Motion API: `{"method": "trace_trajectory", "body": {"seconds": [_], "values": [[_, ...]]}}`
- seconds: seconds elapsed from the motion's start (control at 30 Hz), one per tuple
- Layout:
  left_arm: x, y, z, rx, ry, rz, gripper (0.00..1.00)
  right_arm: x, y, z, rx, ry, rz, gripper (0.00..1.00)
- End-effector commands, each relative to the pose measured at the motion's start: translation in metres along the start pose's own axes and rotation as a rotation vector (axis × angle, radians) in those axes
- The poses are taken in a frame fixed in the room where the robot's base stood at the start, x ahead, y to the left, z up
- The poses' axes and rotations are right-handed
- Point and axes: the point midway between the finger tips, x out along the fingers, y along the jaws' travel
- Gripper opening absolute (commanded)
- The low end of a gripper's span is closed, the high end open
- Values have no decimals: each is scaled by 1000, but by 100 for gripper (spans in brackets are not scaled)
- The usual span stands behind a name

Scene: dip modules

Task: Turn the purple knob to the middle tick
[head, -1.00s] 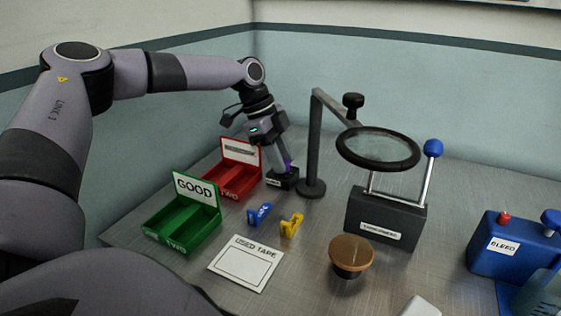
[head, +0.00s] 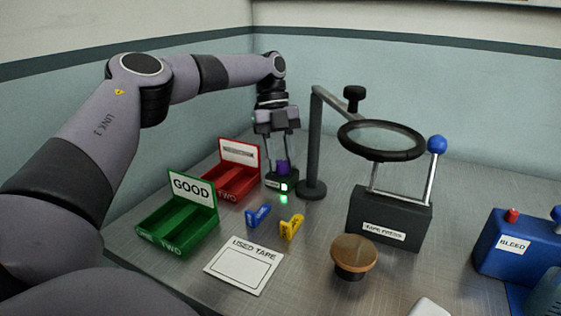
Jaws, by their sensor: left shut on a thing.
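The purple knob (head: 283,168) sits on top of a small black box (head: 272,183) with a white label, at the back of the table between the red bin and the stand. My left gripper (head: 283,165) reaches down from above and is shut on the purple knob, one finger on each side. A small green-white light shows on the front of the box, with a green glow on the table before it. The ticks are too small to make out. My right gripper is not in view.
The magnifier stand (head: 313,150) rises just right of the box. The red bin (head: 237,183) and green bin (head: 180,222) are to the left. A blue clip (head: 258,215), a yellow clip (head: 291,227), and the tape press (head: 388,215) are nearer.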

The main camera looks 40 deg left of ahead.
Motion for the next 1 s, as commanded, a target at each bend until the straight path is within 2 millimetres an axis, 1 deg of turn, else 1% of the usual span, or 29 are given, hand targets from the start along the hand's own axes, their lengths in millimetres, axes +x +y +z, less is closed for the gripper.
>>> {"method": "trace_trajectory", "body": {"seconds": [0.3, 0.83, 0.87, 0.9, 0.93, 1.0], "values": [[1, -1, 1, 113, 3, 45, 2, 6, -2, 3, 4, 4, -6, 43], [0, -2, 0, 136, 5, 53, 2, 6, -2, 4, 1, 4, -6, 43], [0, -2, 0, 136, 5, 53, 36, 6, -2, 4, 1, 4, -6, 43], [0, -1, 0, 136, 5, 53, 49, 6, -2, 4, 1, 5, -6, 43], [0, -1, 0, 136, 5, 53, 58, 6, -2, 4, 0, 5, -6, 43], [0, -1, 0, 135, 6, 54, 58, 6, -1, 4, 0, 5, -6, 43]]}}
